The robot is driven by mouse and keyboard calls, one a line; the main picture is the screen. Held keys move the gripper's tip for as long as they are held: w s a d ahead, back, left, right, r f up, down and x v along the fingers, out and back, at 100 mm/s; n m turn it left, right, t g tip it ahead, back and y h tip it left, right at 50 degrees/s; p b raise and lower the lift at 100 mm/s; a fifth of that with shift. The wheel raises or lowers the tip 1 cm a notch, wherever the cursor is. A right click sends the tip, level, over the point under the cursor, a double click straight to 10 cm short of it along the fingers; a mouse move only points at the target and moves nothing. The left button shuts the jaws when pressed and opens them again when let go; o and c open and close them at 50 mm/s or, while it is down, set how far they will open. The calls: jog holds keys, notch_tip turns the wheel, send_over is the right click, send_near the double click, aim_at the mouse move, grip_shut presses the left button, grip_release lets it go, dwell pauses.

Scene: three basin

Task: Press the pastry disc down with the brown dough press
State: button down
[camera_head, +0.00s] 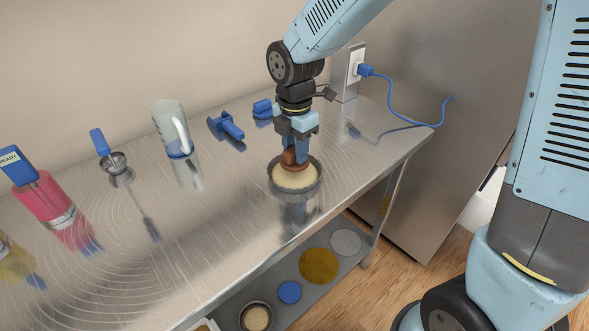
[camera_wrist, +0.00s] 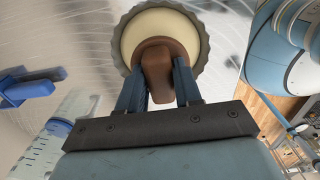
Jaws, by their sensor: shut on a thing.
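The brown dough press (camera_head: 290,160) is held in my gripper (camera_head: 296,150), which points down over the table. In the wrist view the press (camera_wrist: 157,62) sits between the two blue fingers of my gripper (camera_wrist: 158,90). The pale pastry disc (camera_head: 294,179) lies in a dark fluted tin (camera_head: 316,186) on the metal table. The disc also shows in the wrist view (camera_wrist: 133,38). The press is over the far part of the disc in the head view. It appears at or just above the disc's surface; I cannot tell whether they touch.
A wall outlet (camera_head: 356,65) with a blue cord is behind. The tin sits near the table's front edge.

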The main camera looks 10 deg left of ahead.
jog(key=shift+r, duration=3)
